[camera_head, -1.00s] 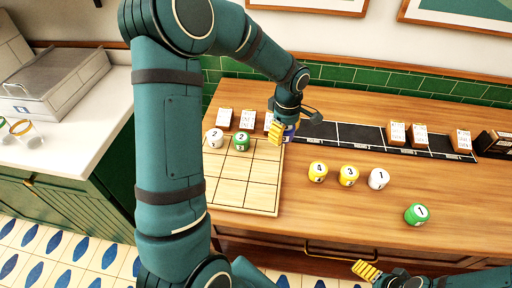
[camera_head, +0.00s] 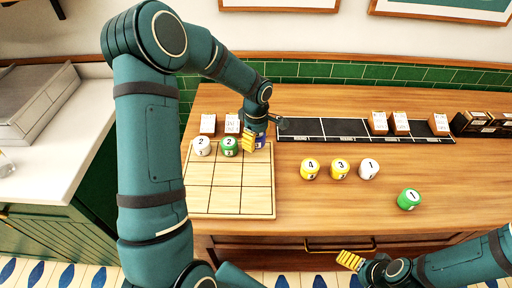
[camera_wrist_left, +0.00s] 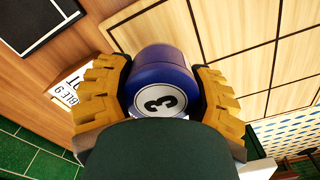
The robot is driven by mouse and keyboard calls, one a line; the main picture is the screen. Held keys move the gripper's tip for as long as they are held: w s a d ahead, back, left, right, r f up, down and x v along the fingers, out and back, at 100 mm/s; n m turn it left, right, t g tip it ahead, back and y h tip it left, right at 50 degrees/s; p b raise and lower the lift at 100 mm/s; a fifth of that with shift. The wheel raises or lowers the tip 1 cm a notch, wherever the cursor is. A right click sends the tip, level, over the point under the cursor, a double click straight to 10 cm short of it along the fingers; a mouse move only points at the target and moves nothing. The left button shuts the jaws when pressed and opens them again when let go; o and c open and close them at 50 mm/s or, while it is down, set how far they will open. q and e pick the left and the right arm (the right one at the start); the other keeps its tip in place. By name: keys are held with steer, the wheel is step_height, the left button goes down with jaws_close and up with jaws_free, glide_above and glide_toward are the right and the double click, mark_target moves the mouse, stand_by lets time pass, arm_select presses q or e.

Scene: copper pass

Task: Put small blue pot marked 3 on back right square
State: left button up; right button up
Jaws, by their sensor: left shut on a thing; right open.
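The small blue pot marked 3 (camera_wrist_left: 160,82) is between the yellow fingers of my left gripper (camera_wrist_left: 160,100), which is shut on it. In the head view the blue pot (camera_head: 261,138) is mostly hidden by my left gripper (camera_head: 254,142), over the back right square of the wooden board (camera_head: 229,200). I cannot tell whether the pot touches the board. A white pot marked 2 (camera_head: 202,146) stands on the back left square and a green pot marked 2 (camera_head: 230,147) on the back middle square. My right gripper (camera_head: 350,261) is open and empty at the counter's front edge.
Yellow pots marked 4 (camera_head: 310,169) and 3 (camera_head: 340,169), a white pot (camera_head: 369,169) and a green pot (camera_head: 409,199) stand right of the board. A black strip (camera_head: 345,130) with cards runs behind. The board's front rows are empty.

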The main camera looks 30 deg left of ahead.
mark_target(256, 152)
arm_select(q)
steer(key=shift+f, duration=1.85)
steer(key=shift+f+b, duration=0.1)
steer(key=shift+b, duration=0.25)
steer(key=o, duration=1.3)
steer(key=shift+o, duration=0.2)
steer(key=shift+r, duration=0.5)
step_height(256, 152, up, 11)
steer(key=shift+r+p, duration=0.15)
steer(key=shift+p, duration=0.6)
